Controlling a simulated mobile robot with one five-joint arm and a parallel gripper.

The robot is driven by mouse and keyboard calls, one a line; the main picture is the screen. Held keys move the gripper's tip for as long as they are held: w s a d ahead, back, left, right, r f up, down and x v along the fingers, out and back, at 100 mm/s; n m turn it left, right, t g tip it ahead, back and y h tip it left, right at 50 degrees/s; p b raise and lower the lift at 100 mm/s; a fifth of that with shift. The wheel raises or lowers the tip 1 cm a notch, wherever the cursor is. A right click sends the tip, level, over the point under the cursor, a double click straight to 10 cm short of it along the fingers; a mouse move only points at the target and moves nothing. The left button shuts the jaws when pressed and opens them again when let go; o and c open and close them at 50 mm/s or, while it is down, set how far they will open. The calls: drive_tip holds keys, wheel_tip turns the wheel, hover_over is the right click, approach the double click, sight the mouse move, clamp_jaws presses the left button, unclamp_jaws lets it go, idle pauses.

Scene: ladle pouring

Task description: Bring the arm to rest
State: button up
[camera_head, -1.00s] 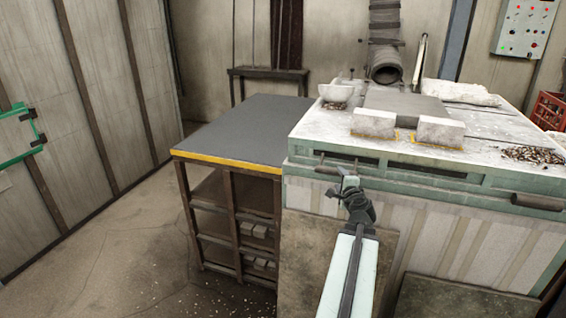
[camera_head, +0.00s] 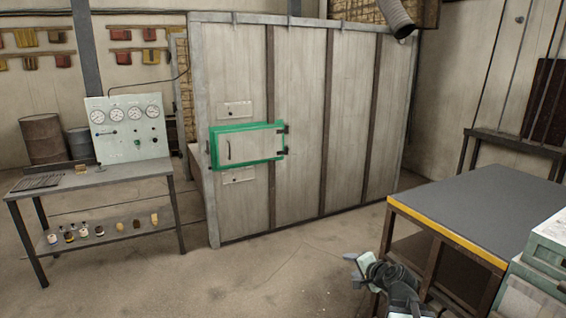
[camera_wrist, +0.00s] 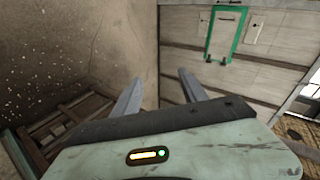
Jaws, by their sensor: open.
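My gripper (camera_head: 354,270) is at the lower right of the head view, in front of the near left side of the dark-topped table. In the wrist view my gripper (camera_wrist: 160,90) has its two fingers apart with nothing between them. It is open and empty. The arm behind it is mostly cut off by the bottom edge of the head view.
The dark-topped table (camera_head: 480,205) with a yellow edge and part of the pale green bench (camera_head: 548,245) stand close at right. A large panelled furnace (camera_head: 340,120) with a green-framed door (camera_head: 247,147) is behind. A gauge table (camera_head: 100,178) stands left. Open floor lies between.

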drive_tip(key=s+a+f+n+g, duration=0.3)
drive_tip(key=s+a+f+n, duration=0.1)
drive_tip(key=a, duration=0.4)
drive_tip(key=s+a+f+n+g, duration=0.3)
drive_tip(key=a+n, duration=0.1)
drive_tip(key=a, duration=0.4)
drive_tip(key=s+d+f+n+g+h, duration=0.3)
drive_tip(key=s+d+f+g, duration=0.1)
drive_tip(key=s, duration=0.7)
drive_tip(key=shift+s+d+n+g, duration=0.15)
drive_tip(key=shift+d+n+g, duration=0.15)
drive_tip(key=shift+d+g, duration=0.55)
drive_tip(key=c, duration=0.3)
drive_tip(key=shift+d, duration=0.15)
